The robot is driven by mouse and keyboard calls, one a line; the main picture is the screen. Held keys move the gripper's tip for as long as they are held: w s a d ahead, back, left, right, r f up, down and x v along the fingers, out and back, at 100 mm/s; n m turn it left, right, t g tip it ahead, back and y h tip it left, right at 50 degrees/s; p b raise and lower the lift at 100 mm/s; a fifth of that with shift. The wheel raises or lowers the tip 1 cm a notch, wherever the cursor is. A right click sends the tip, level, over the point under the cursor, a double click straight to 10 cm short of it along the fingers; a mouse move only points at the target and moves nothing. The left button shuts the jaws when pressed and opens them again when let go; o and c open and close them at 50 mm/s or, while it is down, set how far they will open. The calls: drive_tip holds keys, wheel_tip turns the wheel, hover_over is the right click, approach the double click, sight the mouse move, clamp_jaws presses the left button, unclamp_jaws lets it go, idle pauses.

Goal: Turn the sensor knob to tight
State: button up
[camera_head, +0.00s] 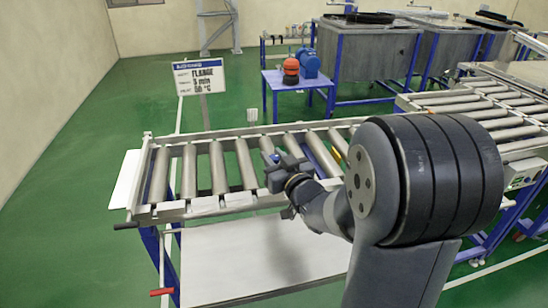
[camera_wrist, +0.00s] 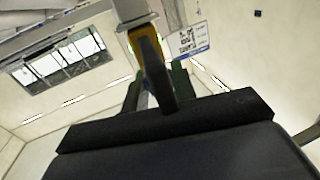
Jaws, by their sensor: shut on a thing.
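My gripper (camera_head: 278,166) is at the roller conveyor, over its rollers near the front rail. In the wrist view, a dark upright piece (camera_wrist: 155,75) stands in front of the gripper's wide black body. An amber part (camera_wrist: 130,40) shows behind its upper end, below a grey bracket (camera_wrist: 136,12). The dark piece appears to be the sensor knob, and my gripper is shut on it. In the head view the knob cannot be made out at the gripper. The wrist picture does not show which setting the knob points to.
The conveyor's front rail (camera_head: 210,207) runs beneath my arm. A blue table (camera_head: 297,82) carries an orange-and-black item (camera_head: 291,71) and a blue item (camera_head: 309,63). Grey tanks (camera_head: 365,55) stand at the back right. Green floor at left is clear.

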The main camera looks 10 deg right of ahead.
drive_tip(key=shift+c, duration=1.3)
